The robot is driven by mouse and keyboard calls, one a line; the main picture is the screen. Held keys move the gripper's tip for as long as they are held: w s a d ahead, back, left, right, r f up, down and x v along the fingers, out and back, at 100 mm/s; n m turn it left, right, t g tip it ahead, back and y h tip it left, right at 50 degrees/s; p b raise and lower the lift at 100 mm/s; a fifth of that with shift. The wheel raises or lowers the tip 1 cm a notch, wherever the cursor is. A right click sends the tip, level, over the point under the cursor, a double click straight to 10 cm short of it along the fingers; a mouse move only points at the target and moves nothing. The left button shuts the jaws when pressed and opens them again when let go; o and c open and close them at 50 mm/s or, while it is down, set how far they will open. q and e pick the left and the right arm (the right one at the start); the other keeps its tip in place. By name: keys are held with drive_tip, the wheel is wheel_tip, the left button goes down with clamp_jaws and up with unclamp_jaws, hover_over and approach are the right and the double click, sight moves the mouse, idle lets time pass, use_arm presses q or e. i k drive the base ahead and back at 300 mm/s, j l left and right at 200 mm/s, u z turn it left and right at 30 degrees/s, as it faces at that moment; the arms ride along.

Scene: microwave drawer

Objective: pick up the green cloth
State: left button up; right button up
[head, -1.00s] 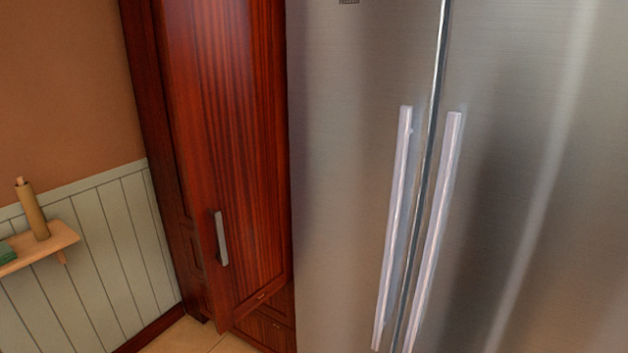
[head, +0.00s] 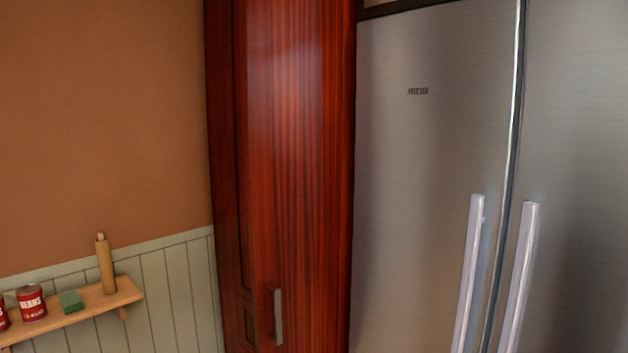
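A small green block-like thing (head: 71,301), which may be the folded green cloth, lies on a wooden wall shelf (head: 88,304) at the lower left of the head view. It sits between a red can and a tan rolling-pin-like cylinder. Neither of my grippers shows in the head view, and nothing is seen touching the green thing.
A red can labelled beans (head: 31,303) and an upright tan cylinder (head: 105,264) stand on the shelf. Another red can is cut off at the left edge. A tall red-brown cabinet (head: 300,150) and a steel fridge (head: 430,180) fill the middle and right.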

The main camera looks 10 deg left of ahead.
sight(71, 301)
drive_tip(key=u, duration=1.7)
drive_tip(key=i+j, duration=0.15)
drive_tip(key=i, duration=0.55)
